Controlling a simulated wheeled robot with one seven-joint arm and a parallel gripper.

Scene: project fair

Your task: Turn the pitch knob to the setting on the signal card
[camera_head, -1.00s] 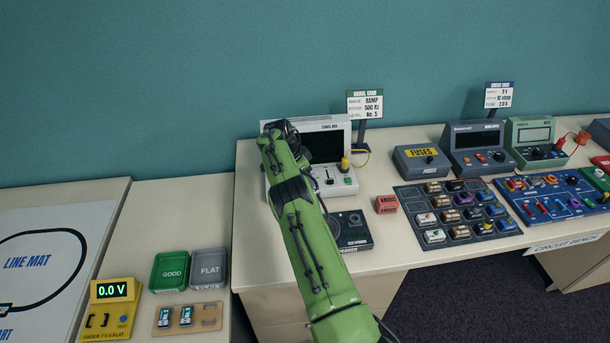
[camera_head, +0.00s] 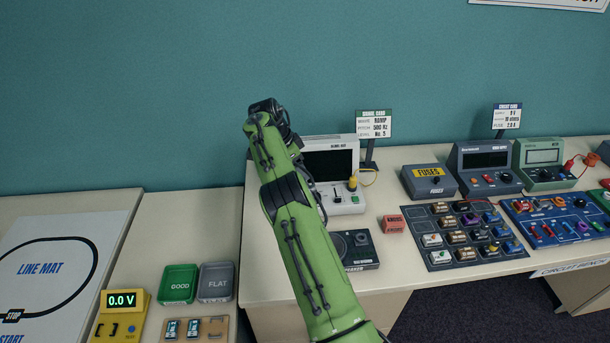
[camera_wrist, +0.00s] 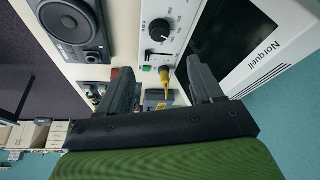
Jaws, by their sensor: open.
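The white signal unit (camera_head: 348,197) stands at the back of the table with a dark screen. My arm hides its left part in the head view. In the wrist view its panel (camera_wrist: 144,52) shows a round black knob (camera_wrist: 160,30) with a white pointer mark and printed numbers around it, too small to read surely. The signal card (camera_head: 374,125) stands behind the unit and reads ramp and a pitch of 500 Hz. My gripper (camera_wrist: 160,85) is open and empty, its fingers apart from the knob. The head view hides the fingertips.
A black speaker box (camera_head: 355,250) sits in front of the unit; it also shows in the wrist view (camera_wrist: 72,25). A yellow plug (camera_wrist: 164,75) with a cable is on the unit. A red block (camera_head: 392,224), fuse box (camera_head: 429,181) and component board (camera_head: 436,262) lie to the right.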

